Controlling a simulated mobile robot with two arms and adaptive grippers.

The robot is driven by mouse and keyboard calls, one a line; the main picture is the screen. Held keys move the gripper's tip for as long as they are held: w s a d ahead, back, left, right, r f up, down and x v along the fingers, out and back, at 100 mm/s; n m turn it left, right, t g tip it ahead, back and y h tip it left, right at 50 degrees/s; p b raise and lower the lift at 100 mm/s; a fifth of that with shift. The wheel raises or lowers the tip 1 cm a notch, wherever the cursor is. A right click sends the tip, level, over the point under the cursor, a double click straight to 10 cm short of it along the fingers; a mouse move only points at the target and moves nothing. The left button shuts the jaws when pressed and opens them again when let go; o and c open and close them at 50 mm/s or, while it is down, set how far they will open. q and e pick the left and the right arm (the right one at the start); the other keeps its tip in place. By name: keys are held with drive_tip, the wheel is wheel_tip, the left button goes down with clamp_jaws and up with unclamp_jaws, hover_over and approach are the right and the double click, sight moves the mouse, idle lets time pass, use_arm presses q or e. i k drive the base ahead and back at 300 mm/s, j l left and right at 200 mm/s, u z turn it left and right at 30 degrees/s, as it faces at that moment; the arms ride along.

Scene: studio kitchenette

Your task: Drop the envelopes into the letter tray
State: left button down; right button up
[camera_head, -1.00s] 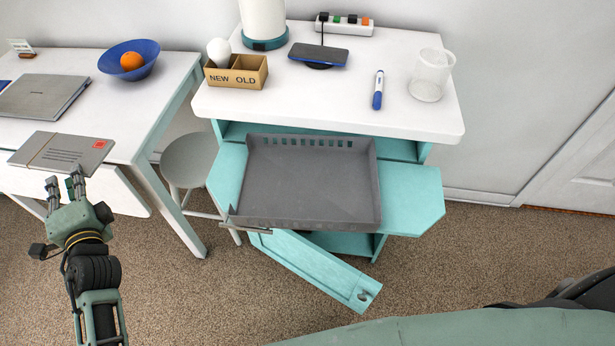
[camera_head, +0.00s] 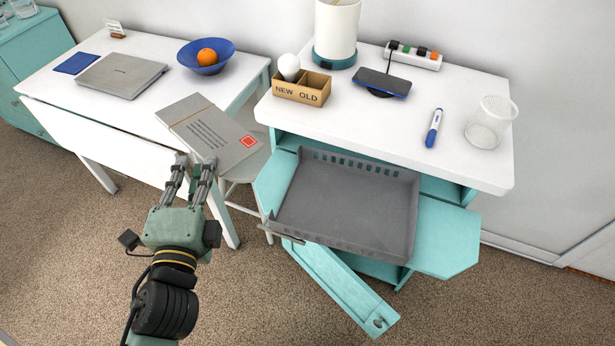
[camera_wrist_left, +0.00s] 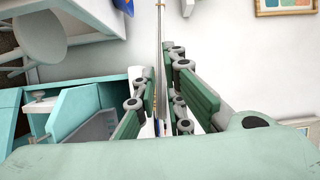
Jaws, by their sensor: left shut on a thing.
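A bundle of grey envelopes (camera_head: 212,134) with a red stamp and a band around it is held by its near edge in my left gripper (camera_head: 190,178). The bundle is in the air beside the white table, left of the tray. In the left wrist view the envelopes (camera_wrist_left: 160,60) show edge-on between the fingers (camera_wrist_left: 160,110). The grey letter tray (camera_head: 345,205) sits in the teal cabinet's open front, below the white top, and its visible floor is bare. My right gripper is not in view.
The white cabinet top (camera_head: 400,125) holds a NEW/OLD box (camera_head: 302,88), a phone on a charger (camera_head: 383,82), a blue marker (camera_head: 434,127) and a mesh cup (camera_head: 490,122). A stool (camera_head: 240,168) stands between table and cabinet. The table holds a laptop (camera_head: 121,75) and fruit bowl (camera_head: 206,57).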

sight(340, 210)
drive_tip(key=l+u, duration=0.15)
drive_tip(key=l, duration=0.3)
drive_tip(key=l+u, duration=0.15)
drive_tip(key=l, duration=0.3)
drive_tip(key=l+u, duration=0.15)
drive_tip(key=l, duration=0.3)
drive_tip(key=k+l+u, duration=0.15)
drive_tip(key=l, duration=0.25)
drive_tip(key=k+l+u, duration=0.15)
drive_tip(key=l, duration=0.3)
drive_tip(key=l+u, duration=0.15)
drive_tip(key=l, duration=0.25)
drive_tip(key=k+l+u, duration=0.15)
drive_tip(key=l, duration=0.25)
